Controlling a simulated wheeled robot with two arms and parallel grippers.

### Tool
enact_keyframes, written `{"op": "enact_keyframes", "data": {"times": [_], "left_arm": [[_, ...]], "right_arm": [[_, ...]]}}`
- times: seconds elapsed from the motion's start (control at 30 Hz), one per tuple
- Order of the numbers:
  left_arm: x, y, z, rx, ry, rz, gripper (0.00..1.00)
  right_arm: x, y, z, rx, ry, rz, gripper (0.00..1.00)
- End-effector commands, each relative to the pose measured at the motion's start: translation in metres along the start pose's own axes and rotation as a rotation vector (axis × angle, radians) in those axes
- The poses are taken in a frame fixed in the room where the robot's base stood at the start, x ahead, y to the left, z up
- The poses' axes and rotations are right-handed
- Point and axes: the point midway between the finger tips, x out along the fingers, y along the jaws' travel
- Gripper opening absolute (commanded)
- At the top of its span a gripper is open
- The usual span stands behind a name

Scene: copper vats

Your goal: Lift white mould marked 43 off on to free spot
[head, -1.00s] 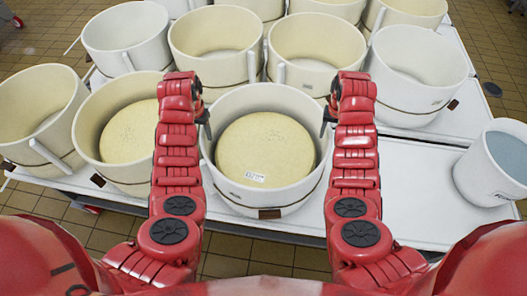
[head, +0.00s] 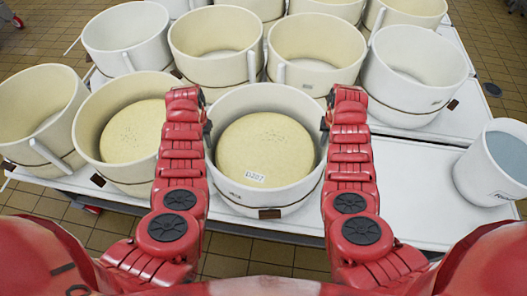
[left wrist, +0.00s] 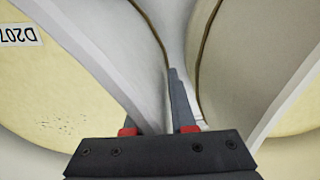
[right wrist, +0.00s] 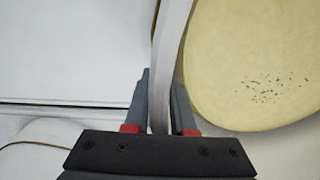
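A white mould (head: 225,188) with a yellow cheese (head: 264,148) labelled D207 in it stands at the front edge of the table, between my arms. Small dark marks on its outer wall are too small to read, so I cannot confirm 43. My left gripper (head: 207,128) is at its left rim; in the left wrist view the wall (left wrist: 95,65) passes between the fingers (left wrist: 158,115). My right gripper (head: 325,122) is at its right rim; its fingers (right wrist: 160,105) straddle the wall (right wrist: 172,40). Both look open around the wall, with gaps beside it.
A cream mould (head: 90,125) with a cheese stands close on the left. Cream moulds (head: 222,75) and a white mould (head: 415,95) crowd behind. Bare white table (head: 400,190) lies to the right, up to a bucket (head: 480,180) of bluish liquid.

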Motion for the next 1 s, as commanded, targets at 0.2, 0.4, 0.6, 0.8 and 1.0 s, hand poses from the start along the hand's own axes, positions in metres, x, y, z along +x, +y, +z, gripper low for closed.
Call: {"op": "enact_keyframes", "data": {"times": [0.2, 0.4, 0.6, 0.8, 1.0], "left_arm": [[-0.0001, -0.0001, 0.0, 0.0, 0.0, 0.0, 0.0], [-0.0001, -0.0002, 0.0, 0.0, 0.0, 0.0, 0.0], [-0.0002, -0.0003, 0.0, 0.0, 0.0, 0.0, 0.0], [-0.0003, -0.0005, -0.0001, 0.0, 0.0, 0.0, 0.0], [-0.0003, -0.0005, 0.0, 0.0, 0.0, 0.0, 0.0]], "right_arm": [[0.0001, 0.0, 0.0001, 0.0, 0.0, 0.0, 0.0], [0.0001, -0.0001, 0.0002, 0.0, -0.001, 0.0, 0.0], [0.0, 0.0, 0.0002, 0.0, -0.001, 0.0, 0.0], [0.0001, 0.0, 0.0003, 0.0, -0.001, 0.0, 0.0], [0.0002, 0.0, 0.0004, 0.0, -0.001, -0.001, 0.0]]}}
